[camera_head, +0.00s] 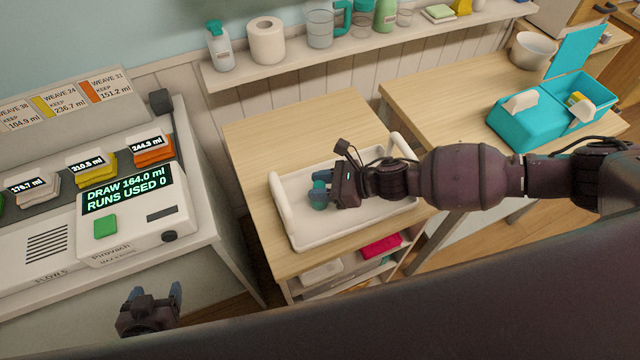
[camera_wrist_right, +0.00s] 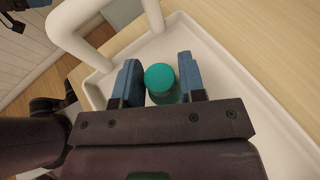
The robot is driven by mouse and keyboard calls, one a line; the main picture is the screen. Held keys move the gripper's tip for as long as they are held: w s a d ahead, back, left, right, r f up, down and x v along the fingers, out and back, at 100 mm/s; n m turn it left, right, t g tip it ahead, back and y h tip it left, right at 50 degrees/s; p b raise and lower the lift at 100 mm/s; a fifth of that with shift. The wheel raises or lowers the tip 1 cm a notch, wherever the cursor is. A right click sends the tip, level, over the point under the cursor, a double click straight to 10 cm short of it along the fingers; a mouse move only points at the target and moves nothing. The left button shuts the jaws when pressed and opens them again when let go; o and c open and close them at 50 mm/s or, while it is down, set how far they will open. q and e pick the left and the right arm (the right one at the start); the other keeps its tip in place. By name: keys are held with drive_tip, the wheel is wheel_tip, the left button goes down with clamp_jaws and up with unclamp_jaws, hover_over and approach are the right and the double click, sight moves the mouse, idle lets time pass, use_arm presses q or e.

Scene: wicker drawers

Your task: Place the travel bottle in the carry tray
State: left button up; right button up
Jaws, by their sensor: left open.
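The travel bottle, with a round teal cap (camera_wrist_right: 160,77) and green body, stands between the fingers of my right gripper (camera_wrist_right: 160,82). In the head view its teal part (camera_head: 318,196) shows beside the blue fingertips of the right gripper (camera_head: 320,188). The white carry tray (camera_head: 292,232) with two raised end handles lies under that gripper, and the bottle is within its rim. The fingers are very close to both sides of the bottle; whether they press on it, and whether its base touches the tray floor, is hidden. My left gripper (camera_head: 153,297) is open and empty at lower left.
A white machine (camera_head: 135,225) with a lit display stands at left. A shelf (camera_head: 290,72) with bottles and a paper roll runs along the wall. A teal open box (camera_head: 525,125) and a bowl (camera_head: 533,50) are on the right table. Bare wood surrounds the tray's back side.

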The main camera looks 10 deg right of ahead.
drive_tip(key=shift+o, duration=1.2)
drive_tip(key=shift+r, duration=0.15)
drive_tip(key=shift+d+r, duration=0.15)
drive_tip(key=b+v, duration=0.1)
drive_tip(key=v, duration=1)
drive_tip(key=shift+s+d, duration=0.2)
drive_tip(key=shift+d, duration=0.05)
drive_tip(key=shift+r, duration=0.1)
